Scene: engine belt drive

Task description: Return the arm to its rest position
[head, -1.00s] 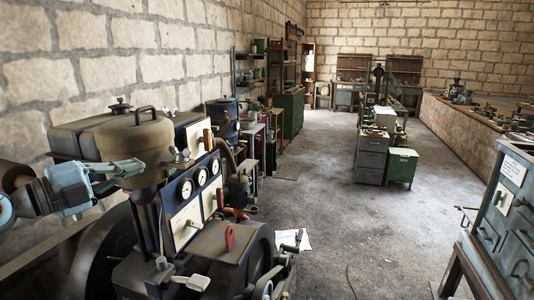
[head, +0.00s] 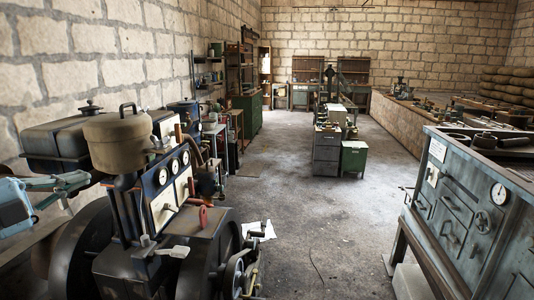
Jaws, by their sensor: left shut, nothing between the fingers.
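My left gripper (head: 74,181) is at the left edge of the head view, shut and empty. Its light blue body and greenish fingers point right, in front of the engine's left side and apart from the round pot-like tank on top. The engine (head: 150,215) fills the lower left, with a tan lidded tank (head: 118,140), a blue gauge panel (head: 172,178) and a red-handled lever (head: 202,217). A large dark wheel (head: 80,250) stands at its lower left, partly cut off by the frame. My right gripper is not in view.
Grey and green drawer units (head: 353,158) stand mid-room.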

